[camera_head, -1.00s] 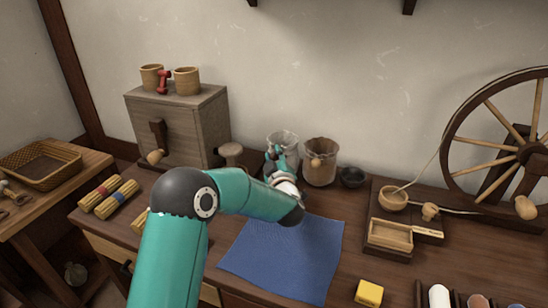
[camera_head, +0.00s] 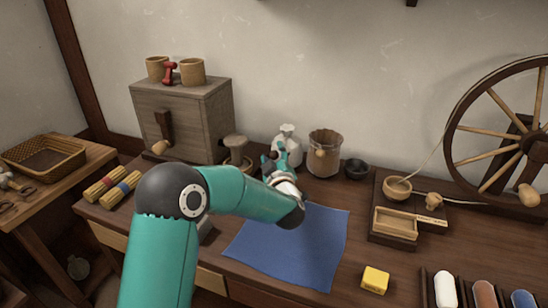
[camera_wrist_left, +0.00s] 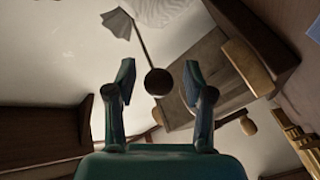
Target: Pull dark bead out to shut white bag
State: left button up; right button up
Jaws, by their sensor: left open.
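The white bag (camera_head: 289,135) stands at the back of the bench, its neck gathered narrow under a small flared top. My left gripper (camera_head: 275,160) is in front of it and hides its lower part. In the left wrist view, the dark bead (camera_wrist_left: 158,82) appears between the fingertips of my open left gripper (camera_wrist_left: 158,76), with gaps on both sides. A thin cord runs from the bead up to the pale cloth of the white bag (camera_wrist_left: 190,8) at the top. My right gripper is not in view.
A brown open bag (camera_head: 325,160) with a wooden bead stands just right of the white bag, beside a small dark bowl (camera_head: 356,169). A wooden cabinet (camera_head: 190,118) stands to the left. The blue cloth (camera_head: 290,255) lies clear in front.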

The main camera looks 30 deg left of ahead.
pick_arm(q)
jog(key=shift+d, duration=0.1)
jog(key=v, duration=1.1)
jog(key=shift+s+d, duration=0.3)
jog(key=shift+f, duration=0.1)
